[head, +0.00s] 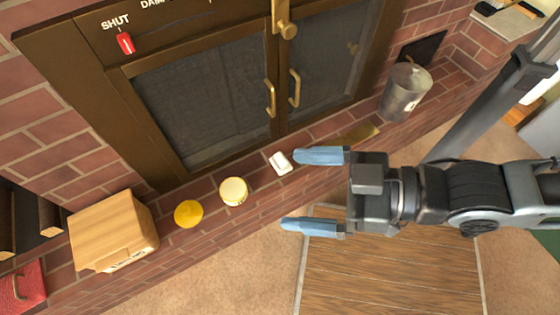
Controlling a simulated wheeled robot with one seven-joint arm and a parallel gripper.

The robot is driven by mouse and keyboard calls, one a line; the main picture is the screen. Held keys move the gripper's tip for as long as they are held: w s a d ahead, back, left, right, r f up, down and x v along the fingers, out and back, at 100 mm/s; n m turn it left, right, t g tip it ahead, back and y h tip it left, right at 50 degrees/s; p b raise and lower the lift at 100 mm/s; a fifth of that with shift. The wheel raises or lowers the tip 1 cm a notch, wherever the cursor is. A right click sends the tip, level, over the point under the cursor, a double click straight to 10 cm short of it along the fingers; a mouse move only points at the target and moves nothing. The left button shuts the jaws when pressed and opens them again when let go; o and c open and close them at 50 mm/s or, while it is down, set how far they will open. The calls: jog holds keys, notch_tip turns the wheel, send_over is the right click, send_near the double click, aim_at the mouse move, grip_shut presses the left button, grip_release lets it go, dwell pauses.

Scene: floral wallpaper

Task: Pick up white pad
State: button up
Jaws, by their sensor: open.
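The white pad (280,163) is a small white block lying on the brick hearth ledge in front of the fireplace doors, in the head view. My gripper (289,190) comes in from the right with two blue fingers spread apart and nothing between them. The upper finger's tip is just right of the pad and looks close to it. I cannot tell from this view how high the fingers are above the ledge, or whether the upper one touches the pad.
On the brick ledge (262,198) left of the pad stand a cream-lidded jar (234,191), a yellow round object (188,213) and a wooden box (112,231). A metal bucket (405,93) stands at the right. Glass fireplace doors (205,100) with brass handles rise behind. A wooden surface (390,265) lies below my gripper.

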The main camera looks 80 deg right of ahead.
aim_at(281, 158)
jog(key=shift+c, duration=0.4)
